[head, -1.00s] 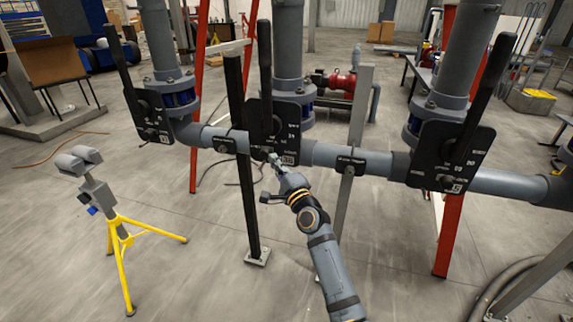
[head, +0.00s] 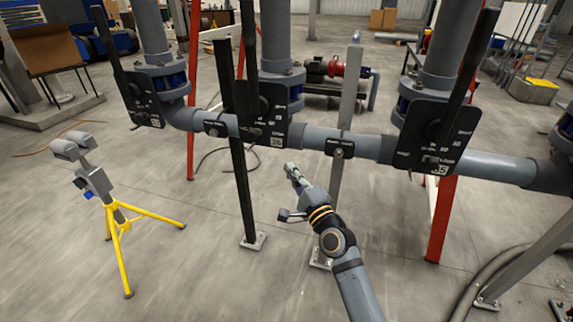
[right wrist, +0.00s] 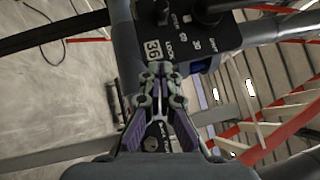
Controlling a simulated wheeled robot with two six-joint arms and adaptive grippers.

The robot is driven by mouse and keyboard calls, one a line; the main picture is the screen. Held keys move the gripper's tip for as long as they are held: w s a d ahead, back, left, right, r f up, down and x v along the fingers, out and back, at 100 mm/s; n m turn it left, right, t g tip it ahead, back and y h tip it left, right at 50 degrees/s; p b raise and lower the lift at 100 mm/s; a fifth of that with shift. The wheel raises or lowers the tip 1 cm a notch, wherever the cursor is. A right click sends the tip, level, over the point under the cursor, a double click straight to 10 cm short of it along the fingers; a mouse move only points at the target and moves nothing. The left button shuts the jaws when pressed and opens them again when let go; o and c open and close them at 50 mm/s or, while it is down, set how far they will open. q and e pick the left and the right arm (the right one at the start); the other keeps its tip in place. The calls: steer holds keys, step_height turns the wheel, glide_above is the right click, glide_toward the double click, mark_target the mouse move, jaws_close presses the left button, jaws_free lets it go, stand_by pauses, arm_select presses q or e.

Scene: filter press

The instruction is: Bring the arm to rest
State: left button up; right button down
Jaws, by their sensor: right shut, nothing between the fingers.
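My right gripper (head: 292,170) is in front of and below the grey horizontal pipe (head: 318,138) in the head view, apart from it. Its fingers are shut and empty. In the right wrist view the closed fingers (right wrist: 160,85) point toward the black plate (right wrist: 200,42) marked 36. In the head view that middle valve plate (head: 262,112) stands above and to the left of the gripper, with a long dark lever. My right arm comes in from the bottom right. My left gripper is not in view.
Two more black valve plates sit at left (head: 143,98) and right (head: 437,137). A dark post (head: 240,180) and a grey post (head: 345,110) stand near my gripper. A yellow tripod stand (head: 118,225) is at left.

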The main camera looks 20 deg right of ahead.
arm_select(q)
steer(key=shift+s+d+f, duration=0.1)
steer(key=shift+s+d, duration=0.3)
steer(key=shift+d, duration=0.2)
